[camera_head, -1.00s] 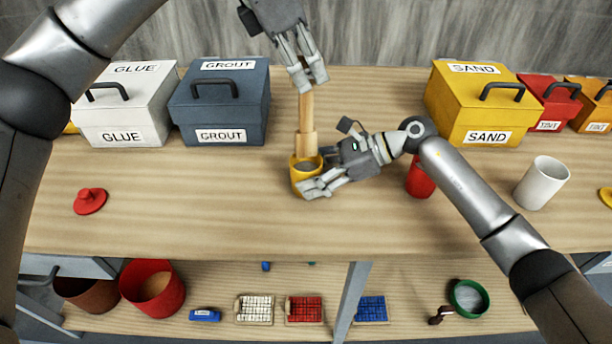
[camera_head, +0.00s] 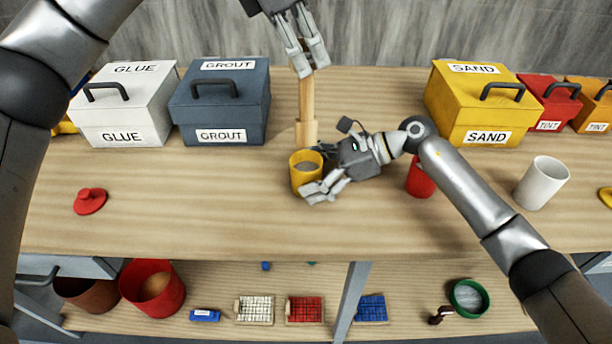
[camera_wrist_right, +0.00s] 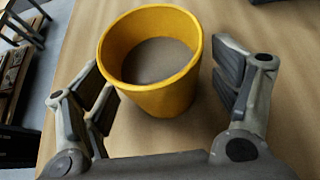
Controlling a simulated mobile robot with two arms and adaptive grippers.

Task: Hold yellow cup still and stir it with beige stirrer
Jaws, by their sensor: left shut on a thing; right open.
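The yellow cup (camera_head: 304,184) stands upright on the table, with grey material inside. It also shows in the right wrist view (camera_wrist_right: 165,98), with no stirrer in it. My right gripper (camera_head: 320,172) is open, with a finger on either side of the cup; in the wrist view there are gaps between fingers and cup. My left gripper (camera_head: 309,68) is shut on the thin upper end of the beige stirrer (camera_head: 307,103). The stirrer hangs upright, its wide lower end just above or behind the cup's far rim; the exact depth is hard to tell.
Behind stand a white GLUE box (camera_head: 126,108), a blue-grey GROUT box (camera_head: 222,105) and a yellow SAND box (camera_head: 478,106). A red cup (camera_head: 420,181) sits partly under my right arm, a white cup (camera_head: 543,183) further right. A red lid (camera_head: 90,201) lies left. Table front is clear.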

